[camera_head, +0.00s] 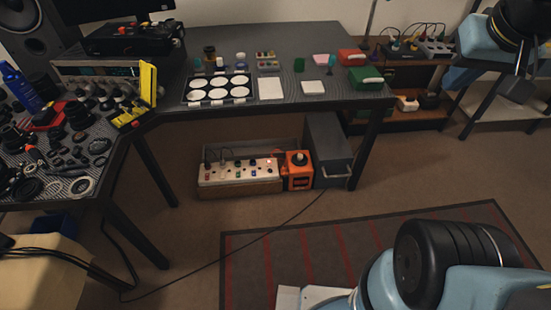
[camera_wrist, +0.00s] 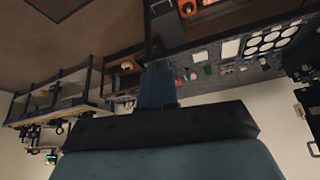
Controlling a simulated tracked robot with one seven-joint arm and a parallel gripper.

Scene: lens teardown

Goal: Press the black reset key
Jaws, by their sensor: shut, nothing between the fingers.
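A white control panel (camera_head: 240,173) with several small coloured knobs and keys sits low in a box under the table. The keys are too small for me to tell which one is the black reset key. My gripper (camera_wrist: 158,72) shows in the wrist view, its fingers together and empty, well away from the panel.
The dark table (camera_head: 330,60) holds a tray of white discs (camera_head: 218,88) and small blocks. A grey drawer cabinet (camera_head: 328,150) stands right of the orange box. Table legs flank the panel. A cable crosses the floor to a striped rug (camera_head: 300,250). Open floor lies before the panel.

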